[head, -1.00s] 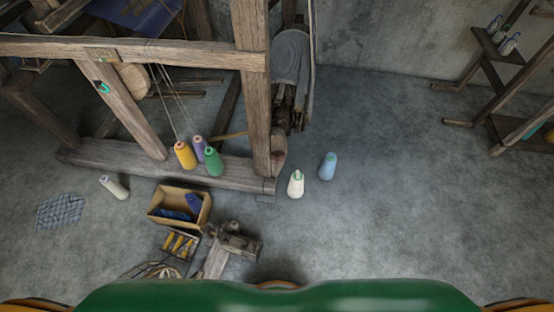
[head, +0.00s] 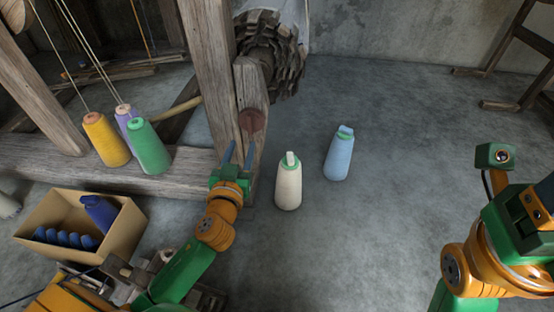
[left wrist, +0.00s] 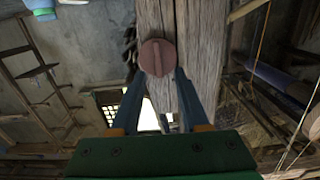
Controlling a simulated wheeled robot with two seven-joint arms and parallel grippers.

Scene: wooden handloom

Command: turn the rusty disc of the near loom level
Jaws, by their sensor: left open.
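The rusty disc (head: 252,120) sits on the face of a wooden post at the near loom's corner. In the left wrist view, the disc (left wrist: 158,57) is round and reddish-brown, with a raised bar across its face that looks upright in that picture. My left gripper (head: 238,150) is open just below and in front of the disc. In the left wrist view its two blue fingers (left wrist: 158,78) stand apart, tips near the disc's lower left and right edges, with nothing held. My right arm is at the right edge; its gripper is mostly cut off.
A cream cone (head: 289,185) and a blue cone (head: 339,155) stand on the floor right of the post. Yellow (head: 105,140) and green (head: 148,148) cones stand on the loom's beam. A cardboard box (head: 125,230) lies at lower left.

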